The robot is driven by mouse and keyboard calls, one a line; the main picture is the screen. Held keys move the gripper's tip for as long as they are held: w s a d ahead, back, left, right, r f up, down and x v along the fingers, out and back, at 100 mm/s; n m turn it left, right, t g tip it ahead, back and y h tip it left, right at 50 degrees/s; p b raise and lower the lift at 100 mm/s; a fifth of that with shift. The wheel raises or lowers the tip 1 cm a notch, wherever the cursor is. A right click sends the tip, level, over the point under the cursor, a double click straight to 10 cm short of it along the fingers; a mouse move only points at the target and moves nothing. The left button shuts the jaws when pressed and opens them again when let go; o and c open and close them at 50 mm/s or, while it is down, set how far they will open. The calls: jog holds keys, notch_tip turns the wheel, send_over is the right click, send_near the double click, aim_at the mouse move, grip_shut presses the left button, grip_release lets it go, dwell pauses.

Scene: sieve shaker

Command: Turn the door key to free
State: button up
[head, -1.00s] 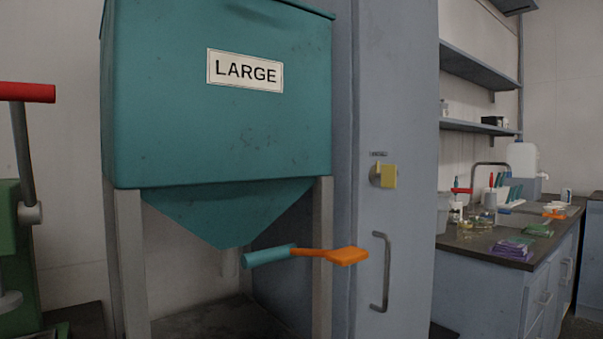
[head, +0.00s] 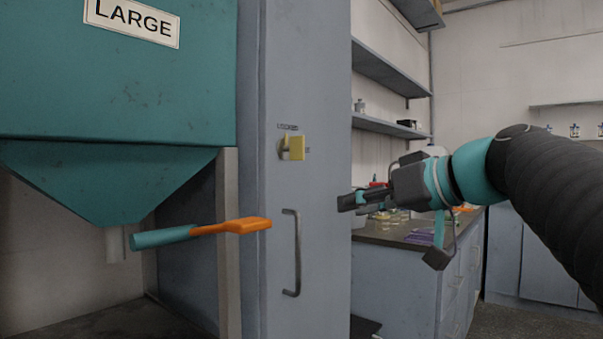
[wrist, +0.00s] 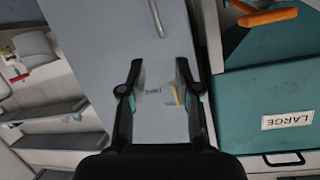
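The door key is a yellow key (head: 297,148) in a round lock on the tall grey-blue door (head: 320,220). A small label above it appears to read LOCKED; a smaller mark to its right is too small to read. In the wrist view the yellow key (wrist: 175,94) shows between the fingers, nearer the right one, and beyond them. My gripper (head: 345,202) is to the right of the key and lower in the head view, apart from it. In the wrist view my gripper (wrist: 159,75) is open and empty, facing the door.
A vertical door handle (head: 293,252) is below the key. An orange lever (head: 238,226) sticks out from under the teal LARGE hopper (head: 110,90), left of the handle. A cluttered bench (head: 375,232) and shelves (head: 385,125) lie to the right. The door face around the key is clear.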

aim_at(304, 146)
notch_tip(304, 146, up, 9)
jog(key=w+n+y+b, duration=0.1)
jog(key=n+y, duration=0.3)
jog(key=shift+t, duration=0.4)
jog(key=x, duration=0.6)
jog(key=p+x, duration=0.1)
jog(key=x, duration=0.6)
jog(key=shift+w+d+p, duration=0.3)
grip_shut()
